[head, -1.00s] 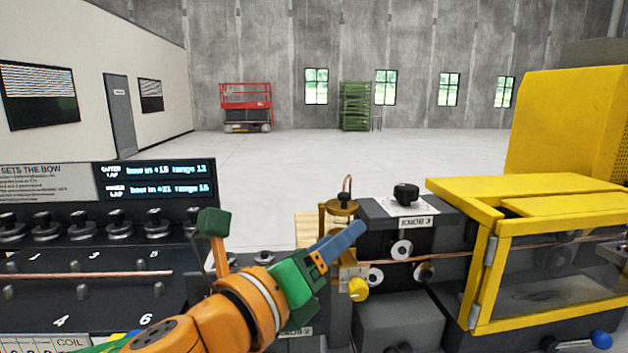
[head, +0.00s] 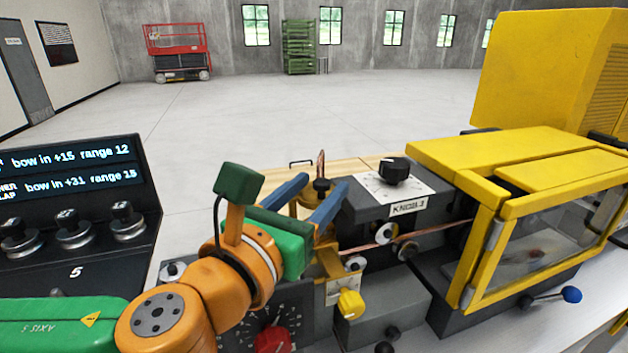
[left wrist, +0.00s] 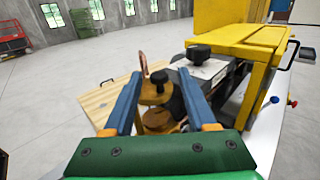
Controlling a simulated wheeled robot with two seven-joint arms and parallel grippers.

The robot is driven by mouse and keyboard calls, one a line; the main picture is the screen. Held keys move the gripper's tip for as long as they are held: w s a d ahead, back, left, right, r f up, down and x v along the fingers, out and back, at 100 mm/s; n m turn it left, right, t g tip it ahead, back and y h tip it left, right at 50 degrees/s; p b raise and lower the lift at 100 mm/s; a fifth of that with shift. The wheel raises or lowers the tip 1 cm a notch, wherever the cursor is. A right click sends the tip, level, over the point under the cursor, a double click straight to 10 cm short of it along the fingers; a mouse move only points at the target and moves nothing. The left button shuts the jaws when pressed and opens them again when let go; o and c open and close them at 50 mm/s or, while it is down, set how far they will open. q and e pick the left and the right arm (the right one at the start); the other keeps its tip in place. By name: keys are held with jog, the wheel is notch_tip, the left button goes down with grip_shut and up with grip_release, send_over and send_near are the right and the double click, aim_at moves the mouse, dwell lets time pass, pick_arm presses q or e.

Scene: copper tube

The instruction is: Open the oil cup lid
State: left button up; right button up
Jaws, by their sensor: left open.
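The oil cup is a brass cup; its lid (left wrist: 154,92) has a black knob (head: 321,186) on top. It stands at the near left end of the machine, and the lid appears to sit level on the cup. My left gripper (head: 325,182) is open, with one blue finger on each side of the lid. In the left wrist view the lid and knob lie between the fingertips (left wrist: 160,74), with room on both sides; I cannot tell whether either finger touches. The cup body is partly hidden by my fingers. My right gripper is out of view.
A black dial (head: 393,170) on a white plate sits right of the cup. A copper tube (head: 380,246) runs to the yellow guard (head: 520,215). A yellow knob (head: 350,304) and red knob (head: 272,341) sit lower. A wooden board (left wrist: 112,98) lies behind the cup.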

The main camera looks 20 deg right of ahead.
pick_arm(q)
jog(key=shift+w+a, duration=0.1)
jog(key=shift+w, duration=0.05)
jog(key=shift+c, duration=0.7)
jog(key=shift+s, duration=0.25)
grip_shut()
